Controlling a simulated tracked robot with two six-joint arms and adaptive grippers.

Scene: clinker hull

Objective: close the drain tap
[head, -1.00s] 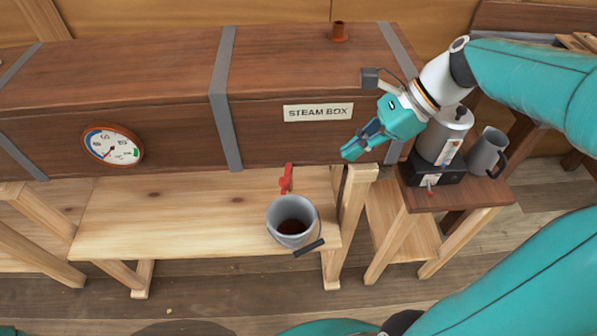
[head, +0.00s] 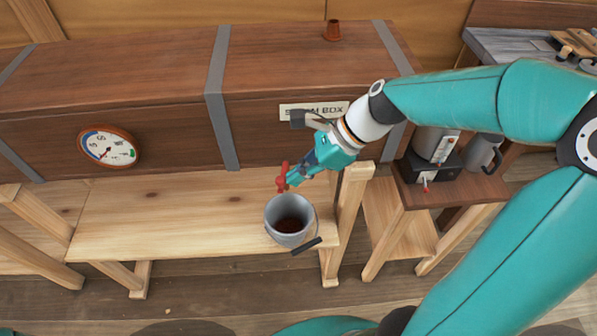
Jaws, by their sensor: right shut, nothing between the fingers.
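The red drain tap (head: 282,179) sticks out below the lower front edge of the wooden steam box (head: 160,115). Its lever looks to hang roughly in line with the spout, but it is small and I cannot tell its exact setting. My right gripper (head: 291,179) is shut and empty, its fingertips at the right side of the tap, touching it or very near. A grey bucket (head: 278,236) with dark brown contents stands just below the tap on the bench. My left gripper is not in view.
A pale wooden bench (head: 160,215) lies under the box, clear left of the bucket. A round dial gauge (head: 108,147) is on the box front. At right, a small stand (head: 455,192) holds a metal pot (head: 432,146) and a grey jug (head: 483,152).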

